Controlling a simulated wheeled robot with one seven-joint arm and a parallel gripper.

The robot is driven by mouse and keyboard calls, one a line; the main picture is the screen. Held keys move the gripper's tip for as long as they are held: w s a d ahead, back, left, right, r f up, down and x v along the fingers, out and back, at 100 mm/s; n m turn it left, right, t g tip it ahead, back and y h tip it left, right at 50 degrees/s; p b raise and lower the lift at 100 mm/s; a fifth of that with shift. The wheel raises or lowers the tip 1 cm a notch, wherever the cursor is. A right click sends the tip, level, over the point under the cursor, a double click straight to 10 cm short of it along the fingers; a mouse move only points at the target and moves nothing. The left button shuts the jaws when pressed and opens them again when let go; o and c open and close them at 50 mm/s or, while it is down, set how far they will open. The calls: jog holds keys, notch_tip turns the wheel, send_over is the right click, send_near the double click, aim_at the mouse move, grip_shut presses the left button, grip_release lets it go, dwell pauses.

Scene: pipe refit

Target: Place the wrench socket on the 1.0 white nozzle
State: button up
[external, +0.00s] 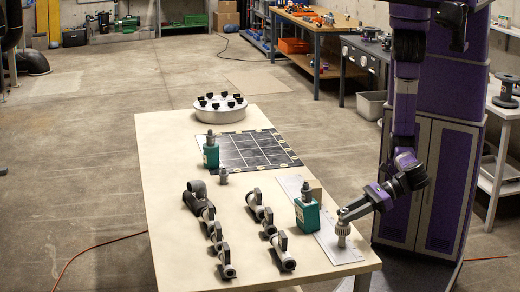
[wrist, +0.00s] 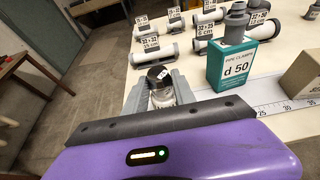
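My gripper (wrist: 163,92) is at the table's near right end. In the wrist view its grey fingers flank a small shiny silver piece (wrist: 162,98) with a dark round end, and they appear closed on it. This piece looks like the wrench socket. In the external view, my gripper (external: 343,218) points down, with a grey ribbed piece (external: 343,232) at its tip, close above or touching the table; the contact is too small to tell. I cannot make out a white nozzle marked 1.0 in either view.
A green pipe-clamp box marked d 50 (wrist: 235,62) stands close by, with a grey fitting on top. A long ruler plate (external: 325,240) and a tan block (wrist: 305,75) lie near. Several labelled pipe pieces (external: 281,252) occupy the middle. A round silver tray (external: 220,115) stands at the far end.

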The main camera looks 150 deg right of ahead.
jog(key=o, duration=0.3)
jog(key=shift+s+a+r, duration=0.15)
jog(key=shift+r, duration=0.05)
jog(key=v, duration=1.1)
jog(key=shift+s+a+r, duration=0.2)
